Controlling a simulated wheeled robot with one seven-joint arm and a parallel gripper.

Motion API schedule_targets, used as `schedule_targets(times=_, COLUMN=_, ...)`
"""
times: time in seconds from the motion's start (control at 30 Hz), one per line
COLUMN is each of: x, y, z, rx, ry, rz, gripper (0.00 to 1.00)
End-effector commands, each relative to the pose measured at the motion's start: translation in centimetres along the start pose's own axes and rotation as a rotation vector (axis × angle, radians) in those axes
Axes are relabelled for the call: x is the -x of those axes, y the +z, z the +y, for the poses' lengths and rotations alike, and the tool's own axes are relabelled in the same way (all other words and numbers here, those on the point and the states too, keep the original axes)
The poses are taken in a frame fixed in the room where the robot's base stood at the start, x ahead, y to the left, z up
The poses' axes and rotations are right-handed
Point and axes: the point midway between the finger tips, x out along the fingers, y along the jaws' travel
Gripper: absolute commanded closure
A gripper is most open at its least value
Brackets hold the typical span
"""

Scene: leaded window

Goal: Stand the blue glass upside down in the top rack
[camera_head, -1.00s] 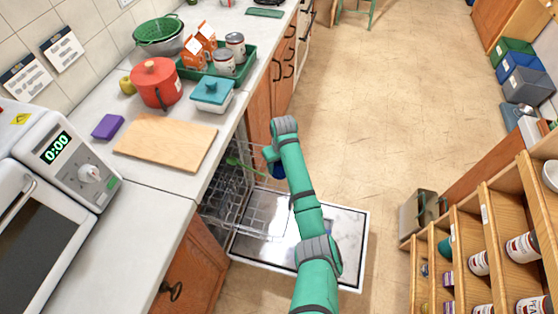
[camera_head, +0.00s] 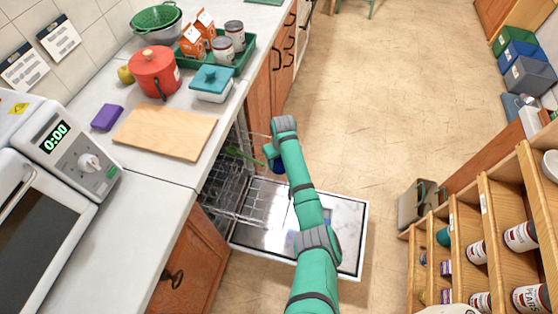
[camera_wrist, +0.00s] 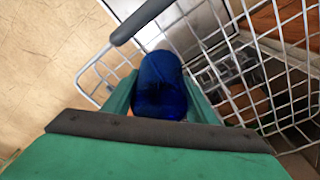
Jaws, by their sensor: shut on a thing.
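The blue glass (camera_wrist: 161,84) is between the two fingers of my gripper (camera_wrist: 160,105) in the wrist view, and the gripper is shut on it. In the head view the glass (camera_head: 278,166) shows only as a small dark blue patch, mostly hidden by my arm. The top rack (camera_head: 238,206) is a wire rack pulled out of the dishwasher under the counter. In the wrist view the rack's wires (camera_wrist: 272,62) lie behind and to the right of the glass. I cannot tell which way up the glass is.
The open dishwasher door (camera_head: 262,236) lies flat below the rack. A green utensil (camera_head: 243,154) lies at the rack. The counter (camera_head: 150,205) edge runs along the rack's left. Open floor (camera_head: 390,110) lies to the right, before the wooden shelves (camera_head: 480,225).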

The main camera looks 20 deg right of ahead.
Motion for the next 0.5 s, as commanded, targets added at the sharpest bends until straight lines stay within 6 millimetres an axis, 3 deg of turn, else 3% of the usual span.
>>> schedule_targets(times=0.5, x=-0.63, y=0.05, z=0.03, rx=-0.001, ry=0.0, rz=0.0, gripper=0.81)
